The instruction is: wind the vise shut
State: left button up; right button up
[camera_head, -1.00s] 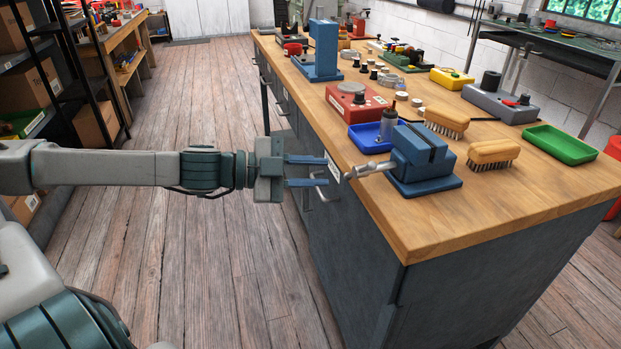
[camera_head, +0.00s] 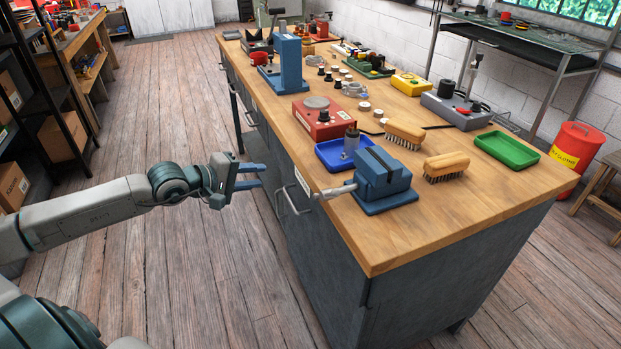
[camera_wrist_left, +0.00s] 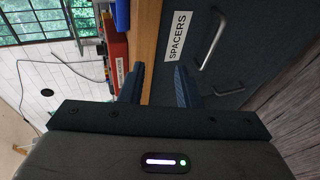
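The blue vise (camera_head: 381,176) stands on the wooden bench near its left edge, with its screw and handle (camera_head: 336,190) sticking out to the left over the edge. Its jaws look close together with a dark slot between them; the exact gap is hard to tell. My left gripper (camera_head: 262,176) is open and empty, beside the bench and left of the vise handle, apart from it. In the left wrist view its two blue fingers (camera_wrist_left: 159,85) are spread with nothing between them. My right gripper is not in view.
A blue tray (camera_head: 328,155) holding a metal cylinder sits behind the vise. Two brushes (camera_head: 446,165) lie to its right. Drawer handles (camera_head: 291,200) stick out from the bench front near my left gripper. A SPACERS label (camera_wrist_left: 175,36) shows in the wrist view.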

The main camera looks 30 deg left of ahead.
aim_at(327, 195)
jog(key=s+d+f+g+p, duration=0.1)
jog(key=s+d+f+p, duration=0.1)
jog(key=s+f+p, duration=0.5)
pick_arm(q)
jog(key=s+d+m+g+h+p, duration=0.1)
jog(key=s+d+m+h+p, duration=0.15)
jog(key=m, duration=0.85)
jog(key=s+d+m+g+h+p, duration=0.15)
jog(key=m+h, duration=0.25)
jog(key=m, duration=0.7)
jog(key=s+d+m+h+p, duration=0.3)
jog(key=m, duration=0.8)
jog(key=p+x, duration=0.3)
jog(key=x, duration=0.7)
jog(key=shift+w+d, duration=0.2)
jog(key=shift+w, duration=0.3)
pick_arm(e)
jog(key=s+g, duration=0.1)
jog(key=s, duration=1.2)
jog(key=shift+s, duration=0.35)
pick_arm(q)
jog(key=shift+r, duration=0.1)
grip_shut()
